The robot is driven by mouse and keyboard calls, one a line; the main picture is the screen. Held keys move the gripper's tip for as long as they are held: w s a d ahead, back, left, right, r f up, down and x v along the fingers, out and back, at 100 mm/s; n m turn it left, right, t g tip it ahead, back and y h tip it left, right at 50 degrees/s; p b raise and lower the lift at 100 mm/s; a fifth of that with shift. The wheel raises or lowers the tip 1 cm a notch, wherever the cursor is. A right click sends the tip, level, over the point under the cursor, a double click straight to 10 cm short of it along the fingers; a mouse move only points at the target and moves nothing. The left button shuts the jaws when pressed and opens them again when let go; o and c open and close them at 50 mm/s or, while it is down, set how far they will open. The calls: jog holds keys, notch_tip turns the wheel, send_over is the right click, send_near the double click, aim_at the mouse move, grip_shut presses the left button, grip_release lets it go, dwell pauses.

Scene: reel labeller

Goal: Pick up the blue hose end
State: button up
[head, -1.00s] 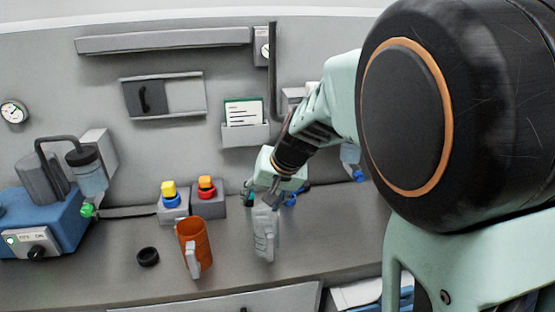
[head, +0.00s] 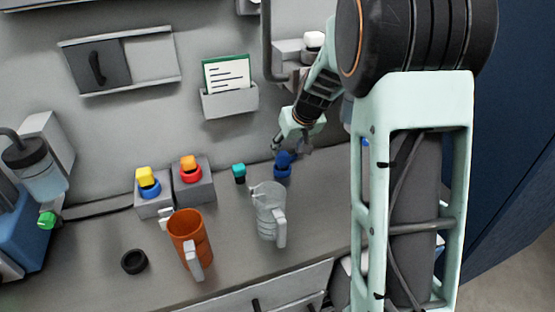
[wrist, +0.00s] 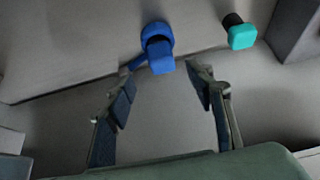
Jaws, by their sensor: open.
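The blue hose end (head: 283,164) stands on the counter near the back wall, behind the clear jug. In the wrist view the blue hose end (wrist: 158,48) shows a round collar, a blocky top and a small arm to the left. My gripper (head: 291,148) is just above it in the head view and partly overlaps it. In the wrist view my gripper (wrist: 164,86) is open and empty, its two fingers spread. The blue hose end lies just beyond the fingertips, roughly centred between them. I see no contact.
A teal-capped piece (head: 239,173) stands close by to the left. A clear jug (head: 268,213) and an orange jug (head: 190,240) stand nearer the front. Grey blocks with yellow-blue (head: 148,182) and red-orange (head: 190,168) tops stand further left. A black ring (head: 134,261) lies at front left.

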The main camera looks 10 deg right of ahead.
aim_at(284, 155)
jog(key=shift+p+x, duration=0.3)
jog(key=shift+x, duration=3.35)
jog(key=shift+s+a+f, duration=0.1)
jog(key=shift+c, duration=0.3)
jog(key=c, duration=1.2)
